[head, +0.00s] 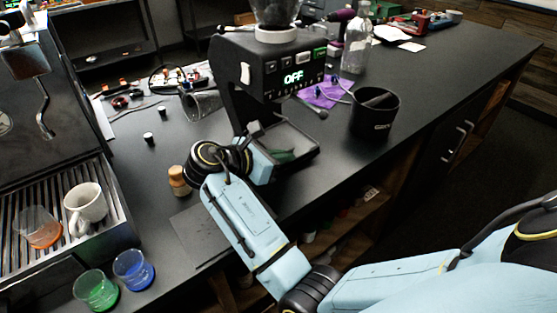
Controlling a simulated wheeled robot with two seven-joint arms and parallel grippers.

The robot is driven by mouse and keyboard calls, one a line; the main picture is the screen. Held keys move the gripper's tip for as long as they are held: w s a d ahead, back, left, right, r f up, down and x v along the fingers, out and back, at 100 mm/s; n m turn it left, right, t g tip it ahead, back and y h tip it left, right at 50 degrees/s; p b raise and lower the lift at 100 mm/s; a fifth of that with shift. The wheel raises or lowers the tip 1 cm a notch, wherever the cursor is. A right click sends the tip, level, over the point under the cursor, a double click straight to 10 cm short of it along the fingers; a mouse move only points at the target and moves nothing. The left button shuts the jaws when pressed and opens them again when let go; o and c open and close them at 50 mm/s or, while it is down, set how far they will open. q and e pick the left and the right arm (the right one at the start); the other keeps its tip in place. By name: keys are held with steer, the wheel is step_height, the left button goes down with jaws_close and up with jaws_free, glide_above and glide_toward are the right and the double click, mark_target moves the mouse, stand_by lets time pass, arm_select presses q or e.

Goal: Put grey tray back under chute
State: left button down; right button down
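The black grinder (270,70) stands on the dark counter, its display reading OFF. The grey tray (293,136) is at the foot of the grinder, below its head. A dark green thing shows at the tray's near side. My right gripper (264,143) is at the tray's left near side, close to or touching it. The wrist hides most of the fingers, so I cannot tell if they are shut on the tray. The chute itself is not clearly visible. My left gripper is not in view.
A black cup (374,114) stands right of the grinder, and a glass bottle (356,45) behind it. A wooden-handled tamper (179,181) is left of my wrist. The espresso machine (60,130) fills the left, with green (96,290) and blue (133,270) glasses before it.

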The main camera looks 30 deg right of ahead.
steer(key=shift+w+f+b, duration=0.3)
steer(key=shift+w+f, duration=0.4)
steer(key=shift+f, duration=0.15)
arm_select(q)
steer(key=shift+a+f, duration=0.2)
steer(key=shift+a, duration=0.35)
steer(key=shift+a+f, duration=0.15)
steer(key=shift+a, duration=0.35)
arm_select(e)
steer(key=shift+s, duration=0.1)
steer(key=c, duration=1.7)
jaws_free()
steer(key=shift+f, duration=0.1)
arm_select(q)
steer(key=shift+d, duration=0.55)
arm_select(e)
steer(key=shift+o, duration=0.4)
